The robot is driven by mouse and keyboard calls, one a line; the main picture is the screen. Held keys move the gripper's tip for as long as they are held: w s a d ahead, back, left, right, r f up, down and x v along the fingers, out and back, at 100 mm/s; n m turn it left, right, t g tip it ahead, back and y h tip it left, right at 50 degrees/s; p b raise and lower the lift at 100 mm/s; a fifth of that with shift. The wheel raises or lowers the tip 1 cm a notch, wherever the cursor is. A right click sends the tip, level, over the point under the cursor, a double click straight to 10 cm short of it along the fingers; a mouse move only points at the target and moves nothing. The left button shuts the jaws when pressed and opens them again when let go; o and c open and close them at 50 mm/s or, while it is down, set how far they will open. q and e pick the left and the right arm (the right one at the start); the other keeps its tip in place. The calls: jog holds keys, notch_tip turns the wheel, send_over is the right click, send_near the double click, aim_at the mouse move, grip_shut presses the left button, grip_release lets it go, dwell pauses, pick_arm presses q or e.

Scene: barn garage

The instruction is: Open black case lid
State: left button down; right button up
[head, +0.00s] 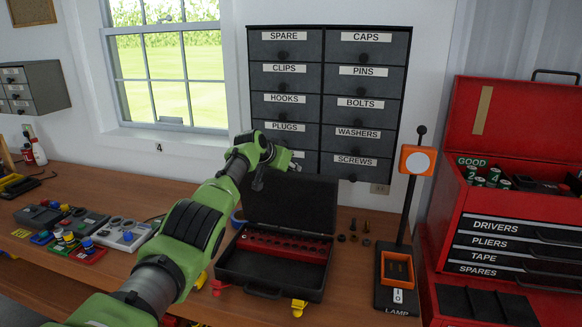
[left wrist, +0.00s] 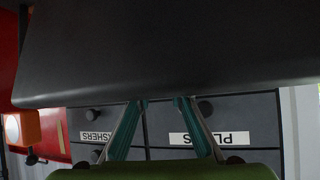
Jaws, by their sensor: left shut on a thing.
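The black case stands on the wooden bench in the head view, its base (head: 262,282) flat with a front handle. Its lid (head: 312,208) is raised, standing roughly upright at the back. A red strip with a row of holes (head: 308,249) lies inside. My left arm comes from the lower left. My left gripper (head: 288,162) is at the lid's upper edge, partly hidden by its own wrist. In the left wrist view, the gripper's fingers (left wrist: 160,101) meet the edge of the dark lid (left wrist: 170,50) and are shut on it. My right gripper is not in view.
A labelled drawer cabinet (head: 328,100) hangs on the wall behind the lid. An orange lamp (head: 417,160) and a red toolbox (head: 515,200) stand to the right. Small dark parts (head: 353,238) lie between case and lamp. Control boxes (head: 120,235) sit at left; yellow clamps (head: 298,307) are at the front.

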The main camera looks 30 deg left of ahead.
pick_arm(q)
jog(key=shift+s+f, duration=0.25)
jog(key=shift+f, duration=0.55)
jog(key=c, duration=1.9)
grip_release()
jog(key=shift+a, duration=0.1)
jog(key=shift+a+f, duration=0.1)
jog(key=shift+w, duration=0.3)
jog(key=shift+r, duration=0.2)
jog(key=shift+s+r, duration=0.5)
jog(key=shift+r, duration=0.05)
jog(key=v, duration=1)
jog(key=shift+s+r, duration=0.1)
jog(key=shift+s, duration=0.1)
